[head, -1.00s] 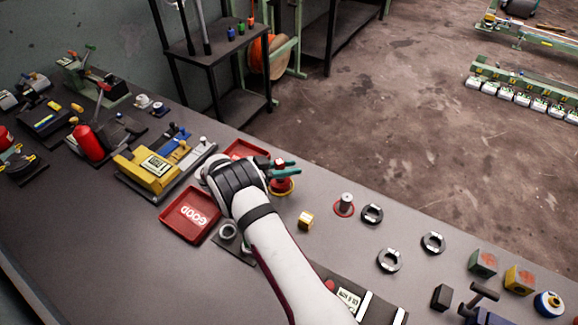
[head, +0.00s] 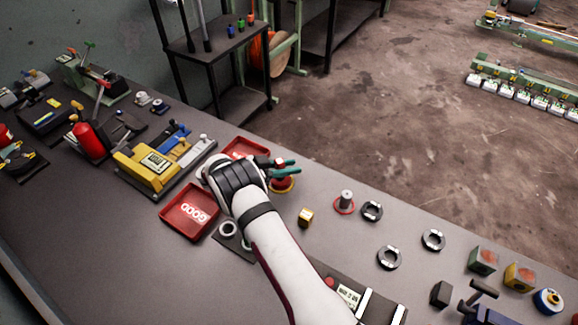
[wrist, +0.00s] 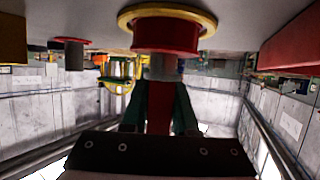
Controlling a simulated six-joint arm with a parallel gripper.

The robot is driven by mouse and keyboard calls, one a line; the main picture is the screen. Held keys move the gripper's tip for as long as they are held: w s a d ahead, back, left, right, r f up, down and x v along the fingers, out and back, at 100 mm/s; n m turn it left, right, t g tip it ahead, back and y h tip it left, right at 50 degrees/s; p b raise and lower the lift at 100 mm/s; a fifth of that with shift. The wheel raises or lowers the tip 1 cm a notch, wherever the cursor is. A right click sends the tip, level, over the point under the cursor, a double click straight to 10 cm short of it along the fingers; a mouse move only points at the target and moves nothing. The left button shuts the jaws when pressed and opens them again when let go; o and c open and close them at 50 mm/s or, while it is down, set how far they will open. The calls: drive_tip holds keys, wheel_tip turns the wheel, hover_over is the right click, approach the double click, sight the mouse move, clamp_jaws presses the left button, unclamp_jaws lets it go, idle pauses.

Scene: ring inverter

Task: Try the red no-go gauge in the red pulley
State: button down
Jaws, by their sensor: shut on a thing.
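The red pulley (head: 282,186) stands on the bench beneath my gripper, on a yellow base. In the wrist view, which is upside down, the red pulley (wrist: 165,36) shows large with the yellow rim beyond it. My gripper (head: 284,166) has green fingers shut on the red no-go gauge (wrist: 159,105). The gauge's grey plug end (wrist: 162,67) points at the pulley and lines up roughly with its middle. The plug and pulley appear to meet, but I cannot tell whether the plug is in the bore.
A small yellow block (head: 306,217) and a grey pin on a red ring (head: 345,202) stand to the right. The bench's far edge is close.

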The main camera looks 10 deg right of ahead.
wheel_tip(320, 180, up, 7)
idle(1.1)
drive_tip(key=shift+f, duration=2.55)
drive_tip(key=shift+f, duration=0.95)
idle(0.3)
idle(0.6)
wheel_tip(320, 180, up, 7)
idle(0.9)
